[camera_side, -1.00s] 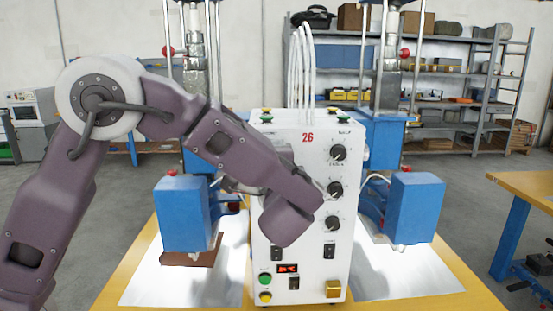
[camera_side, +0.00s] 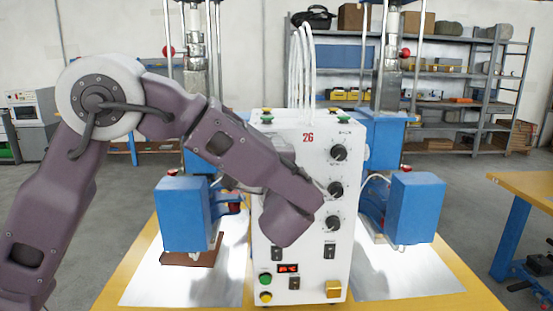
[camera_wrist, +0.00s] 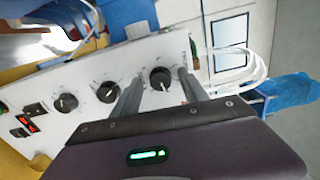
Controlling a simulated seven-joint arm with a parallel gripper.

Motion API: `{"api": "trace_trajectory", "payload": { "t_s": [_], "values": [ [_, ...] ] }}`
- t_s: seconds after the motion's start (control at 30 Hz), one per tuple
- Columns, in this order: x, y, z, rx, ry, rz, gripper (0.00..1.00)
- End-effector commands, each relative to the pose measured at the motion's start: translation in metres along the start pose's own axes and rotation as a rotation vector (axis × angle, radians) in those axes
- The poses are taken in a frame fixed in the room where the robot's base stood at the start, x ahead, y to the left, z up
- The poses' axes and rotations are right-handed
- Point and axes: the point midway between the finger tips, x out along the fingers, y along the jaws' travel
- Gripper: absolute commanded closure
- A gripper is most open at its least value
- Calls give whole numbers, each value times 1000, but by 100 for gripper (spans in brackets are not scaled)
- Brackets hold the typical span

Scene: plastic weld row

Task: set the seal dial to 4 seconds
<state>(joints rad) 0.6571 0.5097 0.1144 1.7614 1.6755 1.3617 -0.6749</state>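The white control box (camera_side: 318,262) stands on the yellow table with three black dials in a column on its front: top (camera_side: 338,153), middle (camera_side: 335,190) and bottom (camera_side: 332,223). Their labels are too small to read, so I cannot tell which is the seal dial or its setting. In the wrist view, my gripper (camera_wrist: 162,64) has its two grey fingers apart, with the dial farthest from the red display, the top dial (camera_wrist: 160,78), between them in the picture. I cannot tell whether they touch it. In the side view my arm hides the fingers.
A small red display (camera_side: 288,268) and buttons (camera_side: 265,281) sit low on the box. Blue press units flank it, left (camera_side: 182,215) and right (camera_side: 416,208), over pale metal plates. White hoses (camera_side: 305,65) rise from its top. Space in front of the dials' right side looks open.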

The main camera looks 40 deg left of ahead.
Motion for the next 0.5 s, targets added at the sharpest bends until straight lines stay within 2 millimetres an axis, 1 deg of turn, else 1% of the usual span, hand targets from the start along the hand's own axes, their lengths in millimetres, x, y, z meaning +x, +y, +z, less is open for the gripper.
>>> {"api": "trace_trajectory", "payload": {
  "t_s": [0.07,0.17,0.3,0.4,0.5],
  "values": [
    [0,0,0,0,1,0,49],
    [-10,0,-1,-1,4,1,49],
    [-40,0,-2,0,6,0,49],
    [-58,0,-1,-1,3,0,49],
    [-68,0,0,0,2,0,49]
  ]
}}
